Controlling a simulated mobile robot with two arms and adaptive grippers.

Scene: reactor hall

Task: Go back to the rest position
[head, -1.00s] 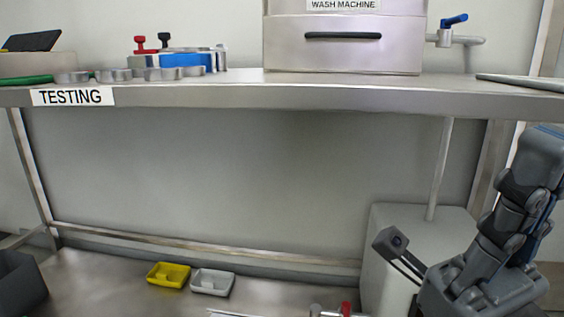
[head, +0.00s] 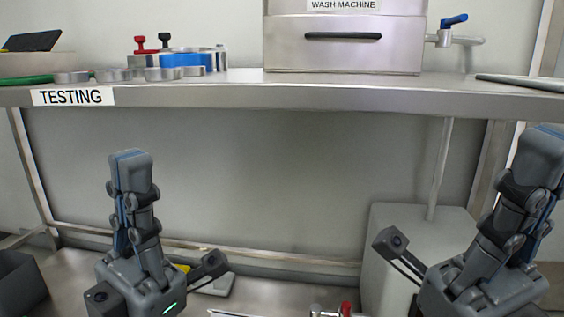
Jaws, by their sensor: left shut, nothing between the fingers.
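My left gripper (head: 131,160) points upward at the lower left, in front of the bench's lower space. Its fingers are shut with nothing between them. It is apart from the bench and below its top. My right gripper (head: 543,150) also points upward, at the right edge of the head view.
A steel bench (head: 230,97) crosses the view, with a wash machine (head: 343,55) and a blue-handled tap (head: 447,35) on it. Below, a white tray (head: 222,286) and a yellow tray (head: 183,268) are partly hidden by my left gripper. A dark bin (head: 18,285) stands at left.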

